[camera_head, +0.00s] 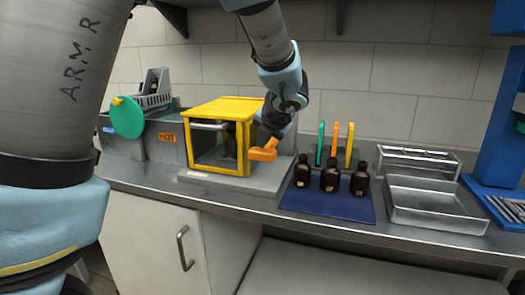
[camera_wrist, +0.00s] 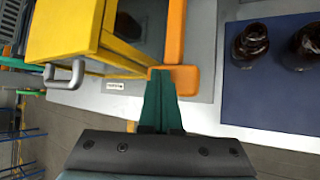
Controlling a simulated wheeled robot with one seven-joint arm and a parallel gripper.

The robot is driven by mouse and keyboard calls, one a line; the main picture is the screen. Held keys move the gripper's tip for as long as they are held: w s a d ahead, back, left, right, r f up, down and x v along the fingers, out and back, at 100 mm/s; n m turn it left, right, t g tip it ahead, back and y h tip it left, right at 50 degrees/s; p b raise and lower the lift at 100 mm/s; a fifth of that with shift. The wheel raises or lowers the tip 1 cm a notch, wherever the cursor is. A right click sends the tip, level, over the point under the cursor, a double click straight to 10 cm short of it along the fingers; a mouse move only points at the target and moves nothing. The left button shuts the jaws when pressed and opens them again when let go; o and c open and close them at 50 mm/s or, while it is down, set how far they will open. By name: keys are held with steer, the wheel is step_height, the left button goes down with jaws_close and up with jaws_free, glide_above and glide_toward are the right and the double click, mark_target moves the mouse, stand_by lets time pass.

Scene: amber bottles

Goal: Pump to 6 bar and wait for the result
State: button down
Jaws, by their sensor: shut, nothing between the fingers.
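A yellow-framed box (camera_head: 222,107) with clear panels and a grey handle stands on a grey base at the middle of the counter. It also shows in the wrist view (camera_wrist: 65,30). Something dark, perhaps a bottle, is inside it. An orange lever (camera_head: 262,153) is at the box's right side; in the wrist view (camera_wrist: 176,35) it runs up from a block-like end. My gripper (camera_wrist: 160,72) is shut and empty, its green fingertips at the lever's end; whether they touch it I cannot tell. No pressure reading is legible.
Three amber bottles (camera_head: 330,176) stand on a blue mat (camera_head: 328,206) to the right, before upright coloured tools (camera_head: 335,140). Further right are a metal tray (camera_head: 435,207) and a blue rack (camera_head: 495,150). A "HOT" labelled bath (camera_head: 165,150) stands left.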

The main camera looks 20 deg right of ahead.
mark_target(264, 155)
steer(key=shift+f+b, duration=1.75)
steer(key=shift+f, duration=0.75)
stand_by(1.8)
steer(key=shift+r, duration=0.2)
stand_by(0.4)
steer(key=shift+r+p, duration=3)
steer(key=shift+p, duration=0.5)
step_height(264, 155, up, 5)
steer(key=p, duration=0.5)
